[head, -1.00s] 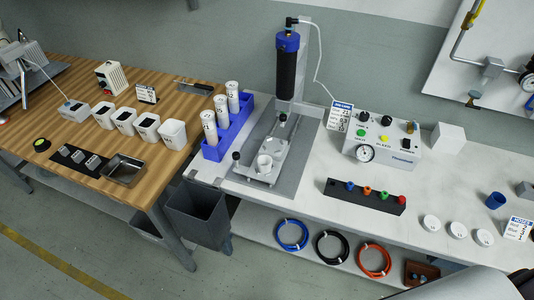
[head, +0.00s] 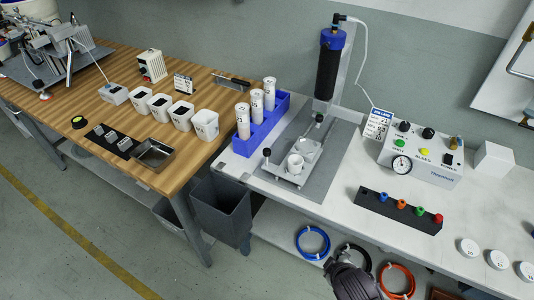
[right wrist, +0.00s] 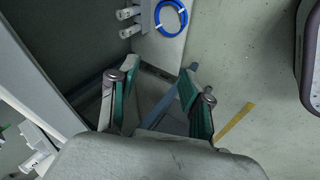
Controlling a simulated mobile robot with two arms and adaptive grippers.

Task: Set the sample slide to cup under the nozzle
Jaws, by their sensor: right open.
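The sample slide (head: 312,152) is a pale plate on a grey base at the front of the white bench, with a black ball knob (head: 267,152) at its left. A white cup (head: 295,165) sits on its front part. The nozzle (head: 319,119) hangs beneath a black cylinder with blue caps, behind the cup and not directly over it. My right gripper (head: 342,263) is low in front of the bench, apart from the slide. The right wrist view shows its fingers (right wrist: 152,85) spread and empty. My left gripper is not in view.
A blue rack (head: 252,135) with white tubes stands left of the slide. A control box (head: 420,160) and a black strip with coloured fittings (head: 398,209) are to the right. A grey bin (head: 222,208) hangs in front. Coiled hoses (head: 313,243) lie under the bench.

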